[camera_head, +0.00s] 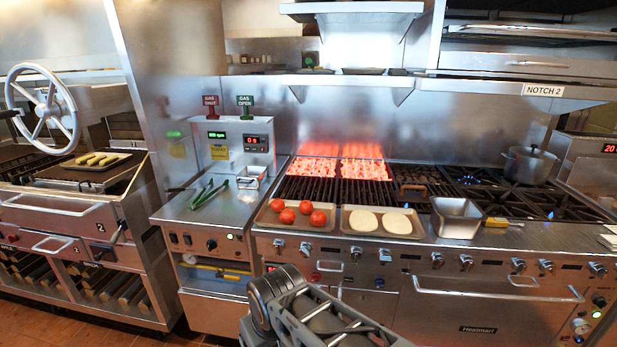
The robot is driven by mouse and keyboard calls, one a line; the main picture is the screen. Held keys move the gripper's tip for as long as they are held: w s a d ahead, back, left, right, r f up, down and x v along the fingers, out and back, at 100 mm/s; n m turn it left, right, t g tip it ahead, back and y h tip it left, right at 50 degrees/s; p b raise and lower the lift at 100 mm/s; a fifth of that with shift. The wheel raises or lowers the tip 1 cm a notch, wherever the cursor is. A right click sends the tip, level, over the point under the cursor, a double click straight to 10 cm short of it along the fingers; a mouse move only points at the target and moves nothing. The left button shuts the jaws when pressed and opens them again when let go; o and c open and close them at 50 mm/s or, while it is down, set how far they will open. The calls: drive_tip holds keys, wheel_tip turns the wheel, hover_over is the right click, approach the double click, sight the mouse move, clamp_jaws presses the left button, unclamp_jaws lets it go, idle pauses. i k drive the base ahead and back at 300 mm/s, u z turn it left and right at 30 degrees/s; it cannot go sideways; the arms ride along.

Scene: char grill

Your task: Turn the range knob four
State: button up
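The range's front panel carries a row of metal knobs. From left to right I see knobs at the left end (279,243), beside it (305,247), below the flatbread tray (356,253), and under the steel pan (437,260) with a neighbour (466,263). Further right are another pair (518,266) (546,267) and one near the right end (597,270). No readable number marks which is knob four. My arm (310,312) rises from the bottom edge in front of the range, apart from the knobs. Its fingers cannot be made out clearly.
A long oven handle (497,294) juts out below the knobs. Trays of tomatoes (292,228) and flatbreads (383,235) sit along the range's front edge. A steel pan (456,232) stands beside them. Several burners show blue flames. A pot (528,163) stands at the back right.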

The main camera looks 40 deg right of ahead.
sight(384, 256)
drive_tip(key=z, duration=1.85)
drive_tip(key=k, duration=0.4)
drive_tip(key=u, duration=1.1)
drive_tip(key=i, duration=0.75)
drive_tip(key=z, duration=0.45)
